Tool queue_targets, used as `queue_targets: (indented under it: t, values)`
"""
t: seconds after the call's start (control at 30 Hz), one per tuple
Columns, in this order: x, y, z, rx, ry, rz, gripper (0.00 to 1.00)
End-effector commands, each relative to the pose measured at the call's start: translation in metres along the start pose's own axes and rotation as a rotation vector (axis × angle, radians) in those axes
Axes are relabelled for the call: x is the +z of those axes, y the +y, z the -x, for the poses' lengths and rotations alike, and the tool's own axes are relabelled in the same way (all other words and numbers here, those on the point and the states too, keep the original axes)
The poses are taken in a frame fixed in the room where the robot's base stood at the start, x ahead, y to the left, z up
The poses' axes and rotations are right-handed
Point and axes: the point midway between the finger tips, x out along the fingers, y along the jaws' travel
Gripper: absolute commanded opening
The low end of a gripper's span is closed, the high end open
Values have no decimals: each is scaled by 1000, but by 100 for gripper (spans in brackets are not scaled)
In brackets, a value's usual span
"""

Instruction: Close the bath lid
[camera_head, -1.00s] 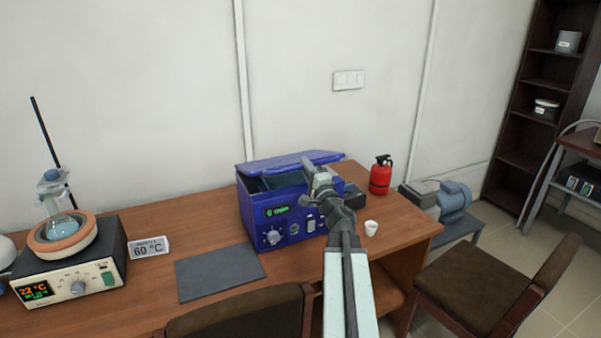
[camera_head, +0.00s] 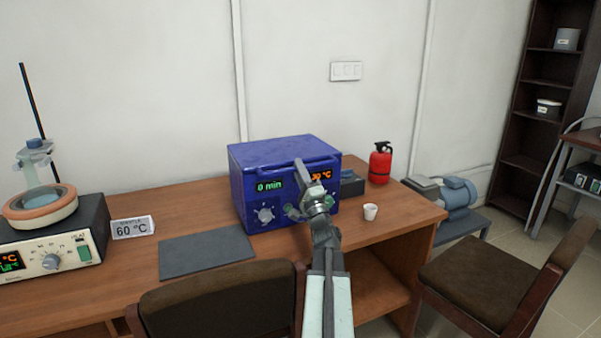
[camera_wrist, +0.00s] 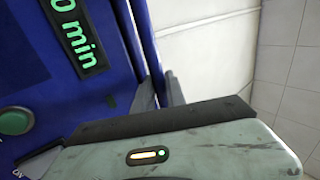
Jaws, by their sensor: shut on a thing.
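The blue bath (camera_head: 245,208) stands on the wooden desk, with a green "0 min" display and knobs on its front. Its blue lid (camera_head: 270,150) lies flat across the top, and the inside is hidden. My gripper (camera_head: 299,168) is at the lid's front edge, right of the middle, shut on the lid's front handle; the exact contact is hard to see. In the wrist view the blue front with the "0 min" display (camera_wrist: 78,32) is close and turned sideways, with the gripper's finger (camera_wrist: 172,90) at the lid seam.
A white cup (camera_head: 370,212) and a red extinguisher (camera_head: 380,164) stand right of the bath. A grey mat (camera_head: 207,252) and a heater with a flask (camera_head: 60,240) are to the left. Chairs (camera_head: 215,300) stand in front of the desk.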

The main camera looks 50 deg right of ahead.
Motion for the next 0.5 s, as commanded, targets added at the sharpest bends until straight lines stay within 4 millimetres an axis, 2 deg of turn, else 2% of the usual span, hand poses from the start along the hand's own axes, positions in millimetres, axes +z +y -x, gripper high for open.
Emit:
queue_targets:
  t: [0.3,0.33,0.4,0.5]
  values:
    - [-11,0,4,5,9,13,0]
    - [-12,0,4,5,11,14,22]
    - [-15,0,5,5,13,14,37]
    - [-17,-1,5,5,16,15,37]
